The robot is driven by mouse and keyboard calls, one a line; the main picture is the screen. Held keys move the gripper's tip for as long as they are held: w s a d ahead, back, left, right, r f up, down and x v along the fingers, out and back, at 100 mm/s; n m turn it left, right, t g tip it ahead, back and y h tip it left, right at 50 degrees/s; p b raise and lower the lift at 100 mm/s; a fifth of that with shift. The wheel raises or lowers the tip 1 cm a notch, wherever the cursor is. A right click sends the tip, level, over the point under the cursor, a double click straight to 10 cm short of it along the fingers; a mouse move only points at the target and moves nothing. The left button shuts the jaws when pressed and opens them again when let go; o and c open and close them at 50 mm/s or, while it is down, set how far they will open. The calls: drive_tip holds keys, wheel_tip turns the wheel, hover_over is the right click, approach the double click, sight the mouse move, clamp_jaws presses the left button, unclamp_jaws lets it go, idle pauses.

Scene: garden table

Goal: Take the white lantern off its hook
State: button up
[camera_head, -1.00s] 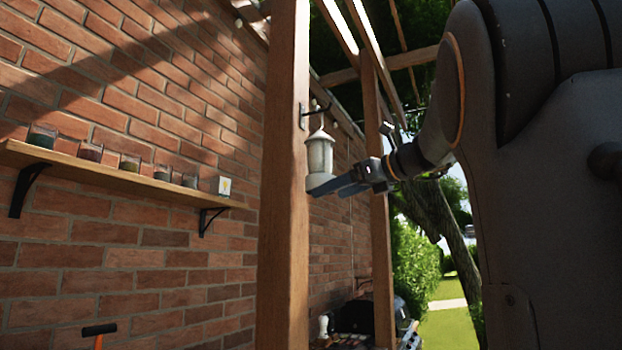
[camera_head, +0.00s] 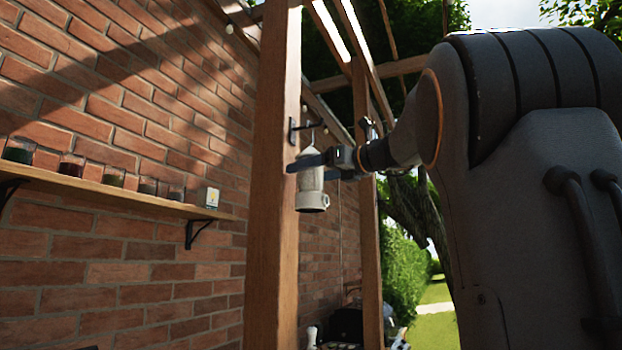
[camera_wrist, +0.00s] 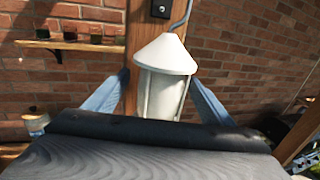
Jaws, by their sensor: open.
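The white lantern (camera_head: 312,197) hangs from a dark hook (camera_head: 307,128) on the wooden post. In the wrist view the lantern (camera_wrist: 165,75) has a cone-shaped top and hangs on a grey wire hook (camera_wrist: 184,15). My gripper (camera_head: 308,163) is open at the lantern's upper body in the head view. My wrist housing hides the lantern's base in that view.
The wooden post (camera_head: 271,200) stands right behind and left of the lantern. A second post (camera_head: 367,220) stands to the right.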

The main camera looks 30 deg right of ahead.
drive_tip(key=c, duration=1.5)
drive_tip(key=shift+r, duration=0.15)
drive_tip(key=shift+r, duration=0.6)
wheel_tip(320, 180, up, 2)
drive_tip(key=shift+w+r+b, duration=0.1)
drive_tip(key=shift+b, duration=0.3)
drive_tip(key=s+d+b, duration=0.1)
drive_tip(key=s+d, duration=0.2)
drive_tip(key=s, duration=0.1)
drive_tip(key=s+d+b, duration=0.1)
drive_tip(key=s+d, duration=0.3)
drive_tip(key=s, duration=0.1)
drive_tip(key=s+d+b, duration=0.1)
drive_tip(key=s+d, duration=0.3)
drive_tip(key=s, duration=0.1)
drive_tip(key=shift+s+d+b, duration=0.1)
drive_tip(key=shift+s+b, duration=0.05)
drive_tip(key=shift+b, duration=0.2)
drive_tip(key=shift+r, duration=0.1)
drive_tip(key=shift+r+p, duration=1.15)
drive_tip(key=shift+p, duration=0.5)
